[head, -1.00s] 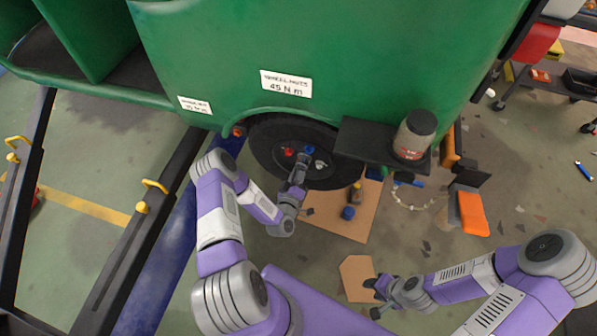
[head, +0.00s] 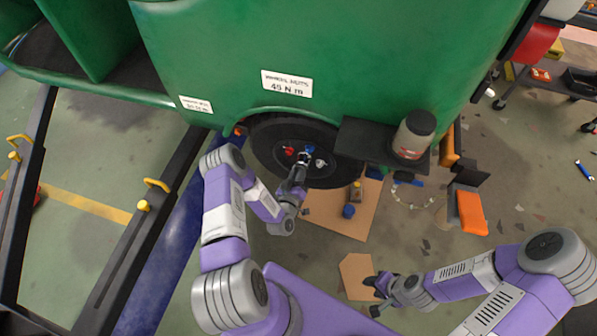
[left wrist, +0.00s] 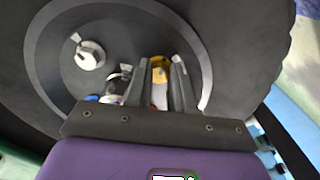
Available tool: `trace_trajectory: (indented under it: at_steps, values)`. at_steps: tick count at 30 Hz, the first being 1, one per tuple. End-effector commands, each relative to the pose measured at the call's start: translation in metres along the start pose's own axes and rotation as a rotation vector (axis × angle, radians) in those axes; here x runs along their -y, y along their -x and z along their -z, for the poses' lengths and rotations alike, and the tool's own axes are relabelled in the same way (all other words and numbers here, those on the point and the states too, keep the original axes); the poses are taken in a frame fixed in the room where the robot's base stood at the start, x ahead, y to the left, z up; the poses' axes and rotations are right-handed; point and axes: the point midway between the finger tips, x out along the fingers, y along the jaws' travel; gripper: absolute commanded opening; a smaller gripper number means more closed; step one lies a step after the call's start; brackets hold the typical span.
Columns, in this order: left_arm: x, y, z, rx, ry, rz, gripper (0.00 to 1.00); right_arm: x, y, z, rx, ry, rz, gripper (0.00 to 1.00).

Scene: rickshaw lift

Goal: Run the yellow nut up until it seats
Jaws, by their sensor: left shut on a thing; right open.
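The black wheel (head: 265,150) sits in the arch under the green body. My left gripper (head: 303,162) is at the wheel hub. In the left wrist view the two fingers (left wrist: 161,78) are shut on the yellow nut (left wrist: 159,66), whose top shows between their tips. The stud behind it is hidden. A silver nut (left wrist: 90,55) stands on the hub apart from the fingers. In the head view a red nut (head: 288,151) and a blue nut (head: 310,149) show beside the gripper. My right gripper (head: 374,296) is open and empty, low over the floor.
A dark shelf with a grey bottle (head: 413,134) juts out right of the wheel. The green body (head: 330,45) closes off the space above.

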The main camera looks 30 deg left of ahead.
Motion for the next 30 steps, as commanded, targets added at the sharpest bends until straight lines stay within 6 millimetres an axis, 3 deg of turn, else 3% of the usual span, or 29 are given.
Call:
trace_trajectory:
  at_steps: [2,3,8,19,30]
  values:
    - [0.003,0.004,-0.003,0.009,0.000,0.008,0.00,0.000,0.000,0.000,0.000,0.000,0.000,0.43]
    - [0.003,0.004,-0.003,0.009,0.000,0.008,0.26,0.000,0.000,0.000,0.000,0.000,0.000,0.43]
    - [0.002,0.002,-0.002,0.006,0.001,0.005,0.49,0.000,0.000,0.000,0.000,0.000,0.000,0.43]
    - [0.001,0.008,-0.001,0.005,0.002,0.002,0.49,0.001,0.002,0.000,0.000,0.000,0.000,0.43]
    - [0.001,0.066,-0.001,0.007,0.001,0.005,0.49,0.006,0.015,-0.001,0.000,0.000,0.000,0.43]
